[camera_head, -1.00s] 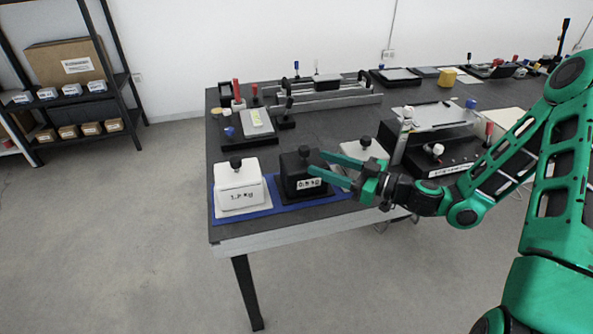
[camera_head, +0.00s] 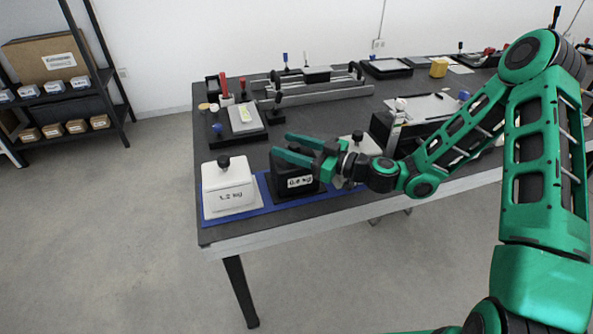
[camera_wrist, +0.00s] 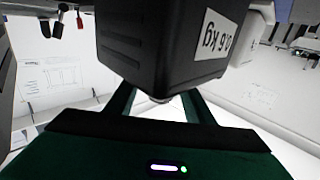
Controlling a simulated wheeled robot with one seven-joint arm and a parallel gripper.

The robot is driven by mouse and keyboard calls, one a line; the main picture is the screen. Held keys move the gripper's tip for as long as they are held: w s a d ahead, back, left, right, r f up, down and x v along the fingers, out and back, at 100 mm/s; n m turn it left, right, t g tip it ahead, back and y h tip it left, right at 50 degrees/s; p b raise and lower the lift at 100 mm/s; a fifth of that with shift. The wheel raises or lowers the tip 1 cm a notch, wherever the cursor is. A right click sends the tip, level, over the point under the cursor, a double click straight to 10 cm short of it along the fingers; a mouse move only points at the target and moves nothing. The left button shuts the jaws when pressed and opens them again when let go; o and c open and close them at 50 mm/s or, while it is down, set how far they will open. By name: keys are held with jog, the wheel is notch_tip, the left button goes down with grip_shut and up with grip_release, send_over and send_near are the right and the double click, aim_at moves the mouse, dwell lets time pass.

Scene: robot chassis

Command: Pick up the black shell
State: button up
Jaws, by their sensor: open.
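The black shell (camera_head: 281,181) is a dark box with a white weight label, standing on the blue mat (camera_head: 268,202) near the table's front left corner. It fills the upper middle of the wrist view (camera_wrist: 160,45), where its label reads 0.6 kg. My gripper (camera_head: 291,147) is open, with its green fingers reaching in from the right over the top of the shell. The fingers hide the shell's knob in the head view. In the wrist view the fingers run in under the dark box, and their tips are hidden. I cannot tell whether they touch it.
A white 1.2 kg shell (camera_head: 228,187) stands close to the left of the black one. Another white shell (camera_head: 346,150) is partly hidden behind my gripper on the right. A black holder with a blue knob (camera_head: 217,129) stands behind. Bare table (camera_head: 300,120) lies farther back.

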jog(key=shift+x, duration=1.3)
jog(key=shift+d, duration=0.1)
grip_shut()
jog(key=shift+r, duration=0.1)
